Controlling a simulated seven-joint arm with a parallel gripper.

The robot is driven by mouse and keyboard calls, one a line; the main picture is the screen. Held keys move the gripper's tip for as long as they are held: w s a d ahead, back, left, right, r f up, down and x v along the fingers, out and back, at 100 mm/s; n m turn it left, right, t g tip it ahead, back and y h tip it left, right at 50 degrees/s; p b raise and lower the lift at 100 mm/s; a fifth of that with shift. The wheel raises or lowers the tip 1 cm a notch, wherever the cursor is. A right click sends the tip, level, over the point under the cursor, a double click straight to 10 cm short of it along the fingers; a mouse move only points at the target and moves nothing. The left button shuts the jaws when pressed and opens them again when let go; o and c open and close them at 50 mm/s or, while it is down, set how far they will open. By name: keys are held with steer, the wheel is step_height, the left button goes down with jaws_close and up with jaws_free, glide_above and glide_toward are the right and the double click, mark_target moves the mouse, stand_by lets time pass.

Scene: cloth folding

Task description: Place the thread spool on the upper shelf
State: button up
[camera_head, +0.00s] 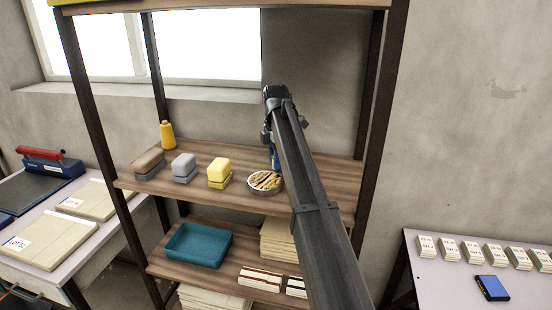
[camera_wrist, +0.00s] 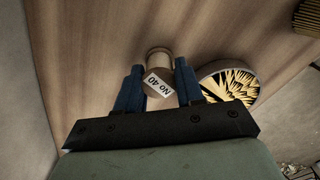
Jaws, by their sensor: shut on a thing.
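My gripper (camera_wrist: 158,82) is shut on the thread spool (camera_wrist: 158,56), a tan spool with a white label reading "NO 40", held between two blue fingers in the wrist view. In the head view my gripper (camera_head: 274,158) is just above the back of the middle shelf board (camera_head: 330,190), behind the round dish; the spool is hidden there by my arm. Whether the spool touches the wood is unclear. The rack's top board (camera_head: 220,4) crosses the picture's upper edge, its upper surface barely visible.
A round dish of yellow and black pieces (camera_head: 265,182) is close beside the spool. A teal tray (camera_head: 198,245) is below. Dark posts (camera_head: 383,80) flank the boards.

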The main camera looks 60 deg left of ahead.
steer(key=o, duration=1)
step_height(320, 180, up, 12)
steer(key=shift+r, duration=0.15)
